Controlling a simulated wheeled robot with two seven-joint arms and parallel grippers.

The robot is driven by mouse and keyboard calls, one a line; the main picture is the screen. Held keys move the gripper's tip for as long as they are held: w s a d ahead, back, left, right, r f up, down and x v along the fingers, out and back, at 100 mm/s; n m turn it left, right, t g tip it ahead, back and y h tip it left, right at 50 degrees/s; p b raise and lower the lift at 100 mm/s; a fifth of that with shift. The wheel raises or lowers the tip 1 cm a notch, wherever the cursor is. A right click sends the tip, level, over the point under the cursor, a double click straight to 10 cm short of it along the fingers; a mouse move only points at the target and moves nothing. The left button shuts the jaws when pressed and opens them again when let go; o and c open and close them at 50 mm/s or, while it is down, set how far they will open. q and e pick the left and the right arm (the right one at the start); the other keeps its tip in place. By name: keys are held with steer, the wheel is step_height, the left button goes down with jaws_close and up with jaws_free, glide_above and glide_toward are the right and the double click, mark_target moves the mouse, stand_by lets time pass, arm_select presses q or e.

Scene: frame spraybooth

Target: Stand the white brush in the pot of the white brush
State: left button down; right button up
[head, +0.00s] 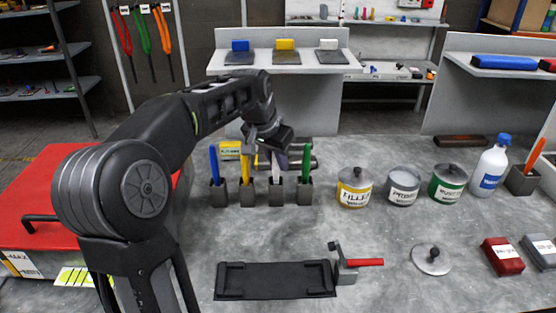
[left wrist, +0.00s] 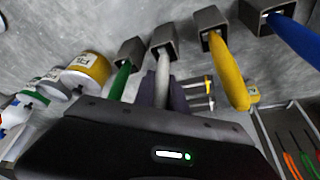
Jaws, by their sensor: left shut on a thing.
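My left gripper (head: 279,152) is shut on the white brush (left wrist: 163,68), holding it upright by the handle. In the left wrist view the handle sits between the dark fingers (left wrist: 163,88). Its lower end appears to be inside the mouth of the square grey pot of the white brush (left wrist: 163,36). In the head view this pot (head: 276,192) stands third from the left in a row, and the white brush (head: 275,170) rises from it, its upper part hidden by the gripper. I cannot tell whether the brush rests on the pot's bottom. My right gripper is not in view.
Blue (head: 214,165), yellow (head: 244,165) and green (head: 306,163) brushes stand in neighbouring pots, close beside the gripper. Lidded yellow (head: 354,190), grey (head: 402,187) and green (head: 448,184) cans stand to the right. A black tray (head: 275,281) lies in front, with bare table between.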

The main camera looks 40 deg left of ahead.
arm_select(q)
steer(key=c, duration=1.3)
jaws_free()
steer(key=shift+r, duration=0.1)
steer(key=v, duration=0.7)
steer(key=shift+s+r, duration=0.15)
steer(key=shift+r, duration=0.2)
steer(key=shift+f, duration=0.1)
